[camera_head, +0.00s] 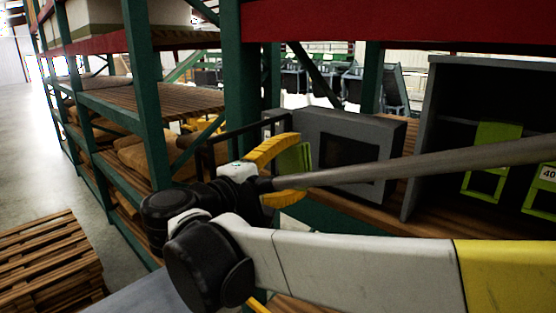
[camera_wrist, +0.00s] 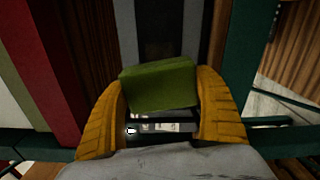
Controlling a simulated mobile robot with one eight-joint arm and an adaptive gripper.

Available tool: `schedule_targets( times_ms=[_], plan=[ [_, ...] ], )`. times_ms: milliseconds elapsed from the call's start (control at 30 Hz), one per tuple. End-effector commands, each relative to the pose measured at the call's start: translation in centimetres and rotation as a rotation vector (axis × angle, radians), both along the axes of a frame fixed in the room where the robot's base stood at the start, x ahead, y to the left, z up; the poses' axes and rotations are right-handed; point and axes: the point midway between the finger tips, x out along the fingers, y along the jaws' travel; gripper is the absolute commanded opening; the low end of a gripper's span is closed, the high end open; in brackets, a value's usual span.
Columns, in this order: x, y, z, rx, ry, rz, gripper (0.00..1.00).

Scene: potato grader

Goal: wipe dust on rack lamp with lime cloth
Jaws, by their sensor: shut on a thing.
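The lime cloth (camera_head: 292,160) is a folded green block between the yellow fingers of my gripper (camera_head: 298,166). In the wrist view the cloth (camera_wrist: 158,85) spans between both fingers of my gripper (camera_wrist: 165,90), which is shut on it. A grey box-shaped housing with a dark recessed front (camera_head: 387,134), perhaps the rack lamp, stands on the rack shelf just right of the cloth. In the wrist view a grey and dark surface (camera_wrist: 190,32) lies beyond the cloth. I cannot tell whether the cloth touches it. No dust can be made out.
Green rack posts (camera_head: 243,85) and a red beam (camera_head: 420,22) frame the work area. A dark grey open cabinet (camera_head: 418,140) with lime-green items (camera_head: 490,150) stands right of the housing. Stacked wooden pallets (camera_head: 45,260) lie at lower left beside bare floor (camera_head: 25,150).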

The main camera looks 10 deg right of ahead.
Motion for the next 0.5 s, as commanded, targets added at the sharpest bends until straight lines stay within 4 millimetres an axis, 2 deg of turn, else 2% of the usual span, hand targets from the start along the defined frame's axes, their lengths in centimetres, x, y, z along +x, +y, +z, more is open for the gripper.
schedule_targets(
  times_ms=[167, 500],
  plan=[
    [0.4, -0.5, 0.0, 0.0, 0.0, -0.001, 0.54],
    [2.5, -3.6, 0.0, 0.0, 0.0, -0.003, 0.54]
  ],
)
